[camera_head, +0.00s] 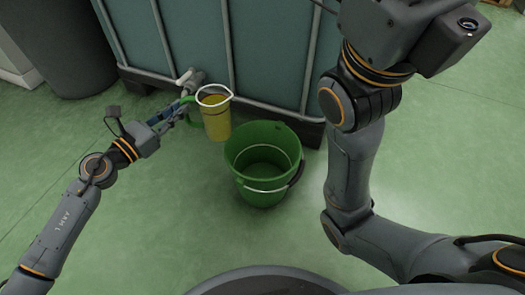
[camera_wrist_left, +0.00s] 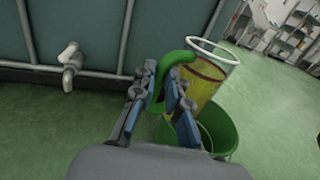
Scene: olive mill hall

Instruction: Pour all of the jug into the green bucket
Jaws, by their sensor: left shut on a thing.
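A clear jug (camera_head: 217,122) with a white rim, a green handle and yellow liquid inside is held up beside the green bucket. My left gripper (camera_head: 188,107) is shut on the jug's green handle. The jug also shows in the left wrist view (camera_wrist_left: 204,84), close to upright. The green bucket (camera_head: 262,188) stands on the floor to the right of the jug and a little nearer to me. Its visible inside looks empty. In the left wrist view the bucket (camera_wrist_left: 226,135) is partly hidden behind the jug and my fingers. My right arm rises on the right, its fingertips out of view.
A large tank (camera_head: 270,50) in a metal cage stands behind the jug and bucket, with a tap (camera_wrist_left: 70,65) low on its front. A dark bin (camera_head: 65,45) stands at the back left. The green floor at left and around the bucket's front is clear.

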